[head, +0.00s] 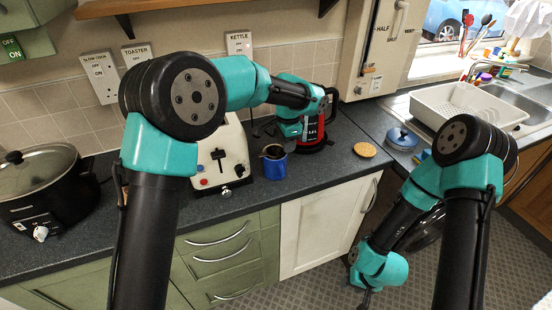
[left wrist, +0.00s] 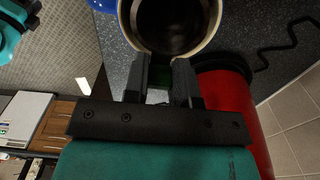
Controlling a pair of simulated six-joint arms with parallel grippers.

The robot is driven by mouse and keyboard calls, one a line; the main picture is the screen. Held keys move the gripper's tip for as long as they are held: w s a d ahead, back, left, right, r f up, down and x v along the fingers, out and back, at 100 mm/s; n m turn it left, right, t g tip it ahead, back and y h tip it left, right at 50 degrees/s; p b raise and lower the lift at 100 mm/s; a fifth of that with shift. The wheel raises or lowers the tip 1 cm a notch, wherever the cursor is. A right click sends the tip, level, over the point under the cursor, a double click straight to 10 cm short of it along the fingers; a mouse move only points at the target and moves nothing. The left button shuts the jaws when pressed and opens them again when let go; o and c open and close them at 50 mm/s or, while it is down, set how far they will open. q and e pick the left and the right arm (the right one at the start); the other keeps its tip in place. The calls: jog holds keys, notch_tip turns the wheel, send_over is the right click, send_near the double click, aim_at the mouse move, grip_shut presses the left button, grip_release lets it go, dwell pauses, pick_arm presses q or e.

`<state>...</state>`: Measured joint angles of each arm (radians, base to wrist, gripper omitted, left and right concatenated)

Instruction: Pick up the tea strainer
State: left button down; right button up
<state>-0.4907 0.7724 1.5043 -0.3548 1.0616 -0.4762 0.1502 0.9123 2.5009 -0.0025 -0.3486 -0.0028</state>
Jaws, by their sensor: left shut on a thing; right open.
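The tea strainer, a round bowl with a pale tan rim and a dark inside, fills the top middle of the left wrist view, where its rim (left wrist: 208,42) shows. In the head view the strainer (head: 272,151) is small and dark, at the mouth of a blue mug (head: 273,170); I cannot tell whether they touch. My left gripper (left wrist: 164,85) is shut on the strainer's near side, with a dark green part between the fingers. In the head view it (head: 292,138) is partly hidden by its own arm. My right gripper (head: 366,298) hangs low over the floor, open and empty.
A red kettle (head: 313,133) stands close beside my left gripper. A cream toaster (head: 222,160) is left of the mug, and a slow cooker (head: 40,190) is far left. A round cork mat (head: 365,149), a blue lidded pot (head: 401,139) and a dish rack (head: 440,105) are to the right.

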pick_arm(q)
notch_tip(320, 180, up, 10)
jog(key=shift+r, duration=0.1)
dwell(0.6)
dwell(0.4)
